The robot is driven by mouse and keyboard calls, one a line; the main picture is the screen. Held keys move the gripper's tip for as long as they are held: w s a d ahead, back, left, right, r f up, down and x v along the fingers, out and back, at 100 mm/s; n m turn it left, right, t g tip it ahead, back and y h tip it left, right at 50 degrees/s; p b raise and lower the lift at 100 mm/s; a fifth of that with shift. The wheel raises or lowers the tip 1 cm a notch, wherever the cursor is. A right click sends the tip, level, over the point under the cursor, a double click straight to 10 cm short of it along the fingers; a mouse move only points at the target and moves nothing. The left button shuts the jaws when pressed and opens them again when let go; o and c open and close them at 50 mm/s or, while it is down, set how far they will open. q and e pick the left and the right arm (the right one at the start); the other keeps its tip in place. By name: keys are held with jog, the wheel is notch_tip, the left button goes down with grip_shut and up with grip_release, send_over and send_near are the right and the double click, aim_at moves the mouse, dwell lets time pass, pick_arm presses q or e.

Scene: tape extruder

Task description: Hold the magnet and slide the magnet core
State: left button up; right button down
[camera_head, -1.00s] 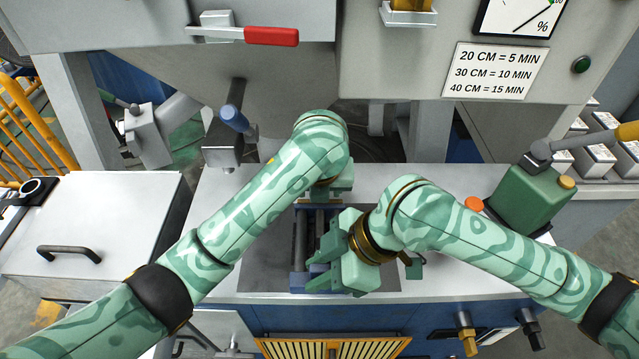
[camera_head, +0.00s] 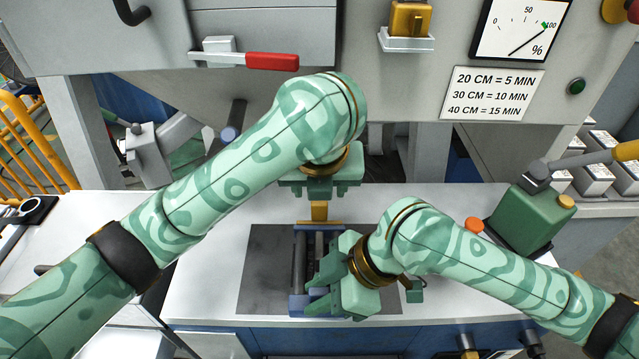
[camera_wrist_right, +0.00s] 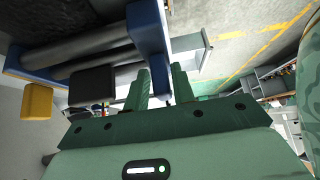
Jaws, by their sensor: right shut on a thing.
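The magnet (camera_head: 299,303) lies on the dark plate of the white worktop, a frame with blue ends and dark parallel rods. My right gripper (camera_head: 325,277) is at its right side, shut on its blue part. In the right wrist view, the fingers (camera_wrist_right: 160,85) close at the blue end block (camera_wrist_right: 150,40). The yellow core piece (camera_head: 320,211) stands at the magnet's far end. It also shows in the right wrist view (camera_wrist_right: 37,103). My left gripper (camera_head: 319,181) is directly behind and above the yellow piece. Its fingertips are hidden, and contact is unclear.
A green canister (camera_head: 533,214) stands on the worktop at the right. A red-handled lever (camera_head: 271,62) and the machine face are behind my left arm. The worktop (camera_head: 205,265) left of the dark plate is clear.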

jog(key=c, duration=1.1)
grip_release()
